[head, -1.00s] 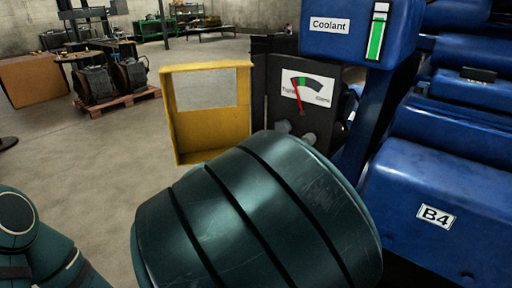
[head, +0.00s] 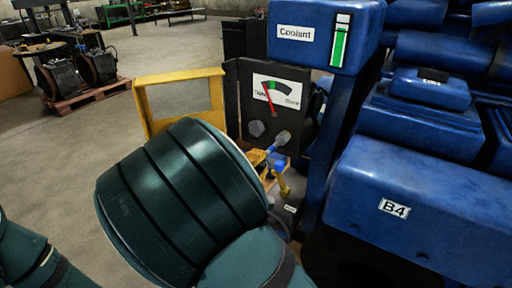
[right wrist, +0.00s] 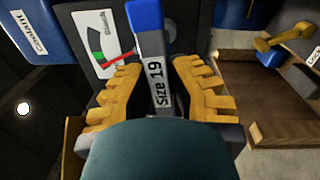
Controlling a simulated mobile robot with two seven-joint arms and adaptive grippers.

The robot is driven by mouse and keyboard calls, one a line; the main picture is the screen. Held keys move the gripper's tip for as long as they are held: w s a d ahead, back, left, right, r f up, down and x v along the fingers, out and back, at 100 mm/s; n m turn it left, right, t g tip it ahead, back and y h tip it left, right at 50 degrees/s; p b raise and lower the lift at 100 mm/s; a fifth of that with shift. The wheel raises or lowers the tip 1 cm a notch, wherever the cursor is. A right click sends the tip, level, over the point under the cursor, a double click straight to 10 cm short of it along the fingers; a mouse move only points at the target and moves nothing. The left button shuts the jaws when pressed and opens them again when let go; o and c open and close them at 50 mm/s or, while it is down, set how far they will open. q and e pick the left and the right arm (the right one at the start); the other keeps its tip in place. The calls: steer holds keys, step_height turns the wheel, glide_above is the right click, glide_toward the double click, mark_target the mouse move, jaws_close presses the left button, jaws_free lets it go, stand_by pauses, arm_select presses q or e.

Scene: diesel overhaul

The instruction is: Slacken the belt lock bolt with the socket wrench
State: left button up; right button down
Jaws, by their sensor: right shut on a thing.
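My right gripper (right wrist: 160,68), with yellow ridged fingers, is shut on the socket wrench (right wrist: 157,85), marked "Size 19", with a blue part and a grey part. In the head view, the right gripper (head: 266,164) is partly behind my teal arm, low in front of the dark panel (head: 247,100). Two grey bolt heads show on this panel, the left one (head: 257,128) clear and the right one (head: 284,137) close to the wrench. I cannot tell whether the wrench touches it. The belt gauge (head: 277,91) has a red needle left of centre, toward "Tight".
An open yellow guard (head: 180,82) stands left of the panel. A blue coolant tank (head: 312,52) and the blue engine cover marked B4 (head: 420,185) are close on the right. A pallet with machinery (head: 85,95) is further back on open floor.

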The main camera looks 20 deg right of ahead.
steer(key=n+p, duration=0.6)
steer(key=shift+r+y, duration=0.3)
steer(key=n+p, duration=0.8)
steer(key=shift+a+t+y+p, duration=0.1)
steer(key=shift+t+y+p, duration=0.2)
steer(key=shift+p, duration=0.05)
steer(key=shift+n, duration=0.7)
steer(key=shift+f, duration=0.25)
steer(key=c, duration=1.6)
jaws_free()
steer(key=shift+c, duration=0.2)
arm_select(q)
step_height(320, 180, up, 16)
steer(key=w, duration=0.2)
steer(key=shift+a+t, duration=0.3)
steer(key=shift+a, duration=0.1)
arm_select(e)
jaws_close()
arm_select(q)
steer(key=shift+r, duration=0.15)
arm_select(e)
steer(key=shift+a, duration=0.1)
